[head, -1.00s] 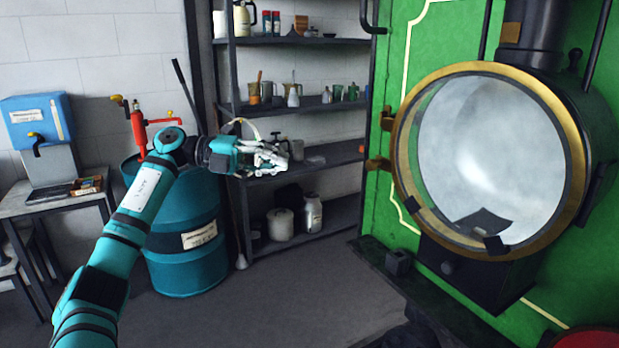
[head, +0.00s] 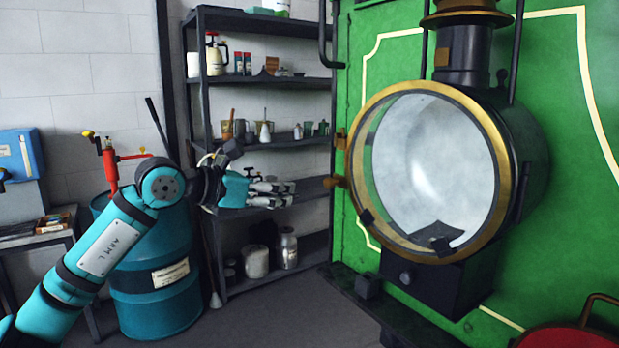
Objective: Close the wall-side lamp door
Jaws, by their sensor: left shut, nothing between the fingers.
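A large round lamp (head: 522,135) with a black body is mounted on a green panel. Its front is a brass-rimmed round glass door (head: 470,98), with brass hinge pieces (head: 338,182) at its left edge. Green shows through the left part of the glass, so the rim seems to stand off the body there; I cannot tell how far. My left gripper (head: 291,194) is shut and empty, its fingers pointing right, left of the lamp door and apart from it in the picture. My right gripper is not in view.
Dark shelves (head: 270,145) with bottles and jars stand behind my left gripper. A teal barrel (head: 150,300) stands behind my left arm. A black ledge (head: 395,310) runs below the lamp. A red round object (head: 560,338) is at the lower right. Bare floor lies left of the ledge.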

